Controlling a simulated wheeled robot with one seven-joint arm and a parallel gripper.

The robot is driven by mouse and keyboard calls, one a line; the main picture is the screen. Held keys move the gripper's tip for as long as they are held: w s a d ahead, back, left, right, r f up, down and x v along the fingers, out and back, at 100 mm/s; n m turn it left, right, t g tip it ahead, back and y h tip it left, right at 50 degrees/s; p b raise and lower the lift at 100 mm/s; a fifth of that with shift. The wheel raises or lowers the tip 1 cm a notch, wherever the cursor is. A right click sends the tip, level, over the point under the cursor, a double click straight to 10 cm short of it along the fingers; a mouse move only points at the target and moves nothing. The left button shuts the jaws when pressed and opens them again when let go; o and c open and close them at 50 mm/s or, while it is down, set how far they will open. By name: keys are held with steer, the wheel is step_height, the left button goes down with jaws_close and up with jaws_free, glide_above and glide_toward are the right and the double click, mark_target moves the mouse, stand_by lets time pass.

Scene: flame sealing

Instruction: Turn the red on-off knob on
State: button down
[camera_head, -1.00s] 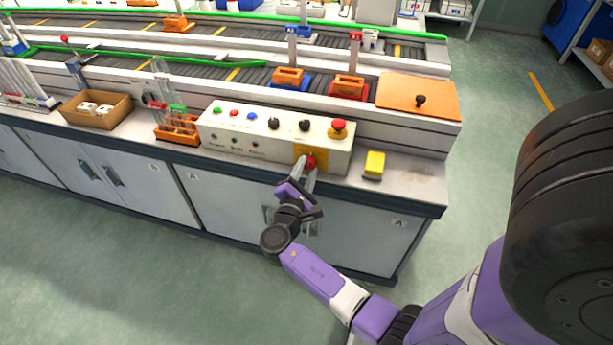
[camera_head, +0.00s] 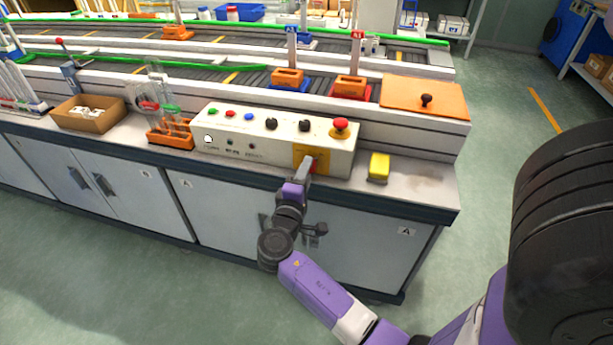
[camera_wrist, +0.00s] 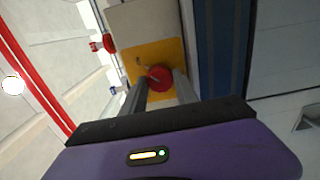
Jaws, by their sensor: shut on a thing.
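The red on-off knob (camera_wrist: 159,78) sits on a yellow plate (camera_wrist: 138,60) at the right end of the white control panel's front. My gripper (camera_wrist: 161,84) is shut on the knob, with one grey finger on each side of it in the wrist view. In the head view my gripper (camera_head: 309,166) reaches the yellow plate (camera_head: 303,152) from the front and hides most of the knob. A round lamp (camera_head: 208,139) at the left of the panel (camera_head: 270,150) looks white and lit.
A red mushroom button (camera_head: 340,124), black knobs and small coloured buttons are on the panel's top. A yellow block (camera_head: 379,167) lies just right of the panel. An orange tube rack (camera_head: 170,135) stands left of it. Cabinets are below the bench edge.

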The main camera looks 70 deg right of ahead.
stand_by(0.3)
steer(key=c, duration=0.9)
jaws_free()
steer(key=shift+c, duration=0.2)
steer(key=a, duration=0.7)
steer(key=shift+s+a, duration=0.3)
steer(key=shift+a, duration=0.1)
